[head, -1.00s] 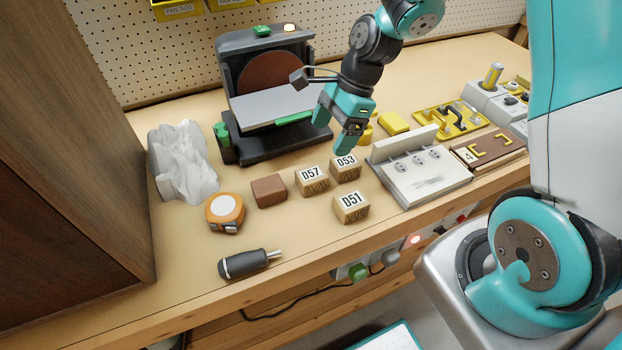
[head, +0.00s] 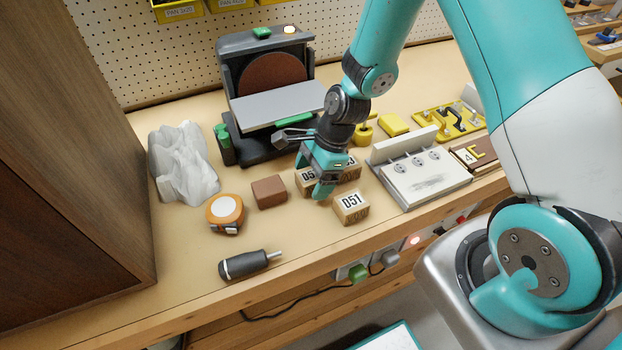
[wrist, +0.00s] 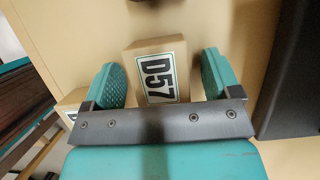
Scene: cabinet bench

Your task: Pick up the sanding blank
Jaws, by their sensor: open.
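Three small wooden blocks with printed labels stand on the bench. The block marked D57 (head: 304,179) is partly hidden by my gripper (head: 313,178). In the wrist view the D57 block (wrist: 155,72) lies between the two open teal fingers of my gripper (wrist: 160,80), with a gap beside the right finger and a narrower one by the left. The fingers are not closed on it. The block marked D53 (head: 353,172) is behind and mostly covered by the gripper. The block marked D51 (head: 350,206) stands in front, clear of it.
A brown block (head: 269,191), an orange tape measure (head: 225,211) and a screwdriver (head: 245,264) lie to the left. A disc sander (head: 270,90) stands behind. A white fixture (head: 424,180) is at the right.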

